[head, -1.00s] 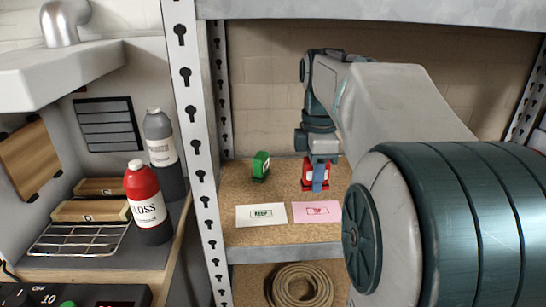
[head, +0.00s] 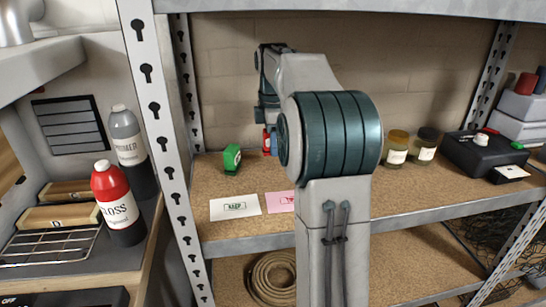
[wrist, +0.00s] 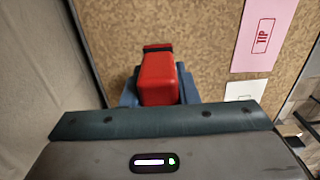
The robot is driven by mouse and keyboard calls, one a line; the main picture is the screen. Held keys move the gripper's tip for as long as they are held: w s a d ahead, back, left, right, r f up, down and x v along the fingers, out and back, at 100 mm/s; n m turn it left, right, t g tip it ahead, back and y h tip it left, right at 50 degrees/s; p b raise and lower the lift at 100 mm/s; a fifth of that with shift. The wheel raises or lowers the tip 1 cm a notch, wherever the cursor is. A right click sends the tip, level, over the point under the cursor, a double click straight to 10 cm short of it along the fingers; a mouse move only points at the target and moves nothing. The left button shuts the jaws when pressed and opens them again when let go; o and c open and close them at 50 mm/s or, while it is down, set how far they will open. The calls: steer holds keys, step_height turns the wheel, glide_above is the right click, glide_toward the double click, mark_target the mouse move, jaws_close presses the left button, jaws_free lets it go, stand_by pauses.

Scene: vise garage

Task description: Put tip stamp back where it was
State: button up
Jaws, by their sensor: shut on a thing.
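The red tip stamp (wrist: 160,78) is between the blue fingers of my gripper (wrist: 158,92) in the wrist view. In the head view only a sliver of the red stamp (head: 266,139) and a blue finger (head: 274,143) show beside my arm, behind the cards. The pink TIP card (wrist: 268,35) lies to the stamp's right in the wrist view. In the head view the pink card (head: 281,202) is partly hidden by my arm. I cannot tell whether the stamp touches the shelf.
A green stamp (head: 231,158) stands behind a white card with green print (head: 235,207). Two jars (head: 397,148) and a black box (head: 483,155) stand on the right of the shelf. A metal post (head: 154,120) borders the left. A coiled rope (head: 270,278) lies below.

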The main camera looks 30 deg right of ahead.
mark_target(273, 166)
step_height(273, 166, down, 4)
steer(key=shift+b, duration=0.6)
steer(key=shift+w+f, duration=0.1)
steer(key=shift+w, duration=0.15)
steer(key=shift+f, duration=0.2)
steer(key=o, duration=0.8)
